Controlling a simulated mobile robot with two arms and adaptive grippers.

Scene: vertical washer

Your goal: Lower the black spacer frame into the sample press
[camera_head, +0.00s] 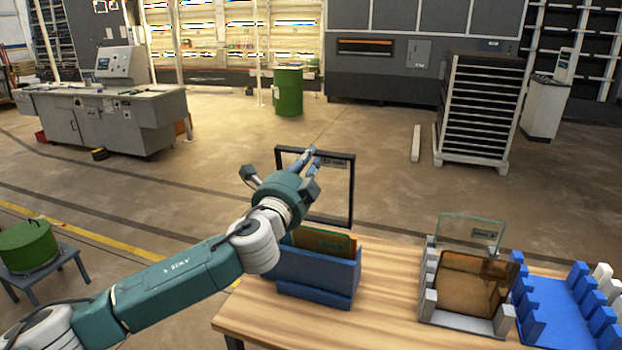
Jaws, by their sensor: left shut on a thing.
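The black spacer frame (351,195) is an upright, thin rectangular frame with an open middle and a small label at its upper right. My left gripper (315,158) is shut on its upper part and holds it in the air above and behind a blue holder (312,275). The gripper and wrist hide the frame's left part. A grey slotted stand (428,300) on the table holds an upright clear glass plate (462,229) and a tilted amber plate (470,283). I cannot tell for sure which fixture is the sample press. My right gripper is not in view.
The blue holder contains upright green and brown plates (322,239). A blue slotted rack (565,305) stands at the right end of the wooden table (385,320). The table between the blue holder and the grey stand is clear. A green drum on a stool (28,246) is at left.

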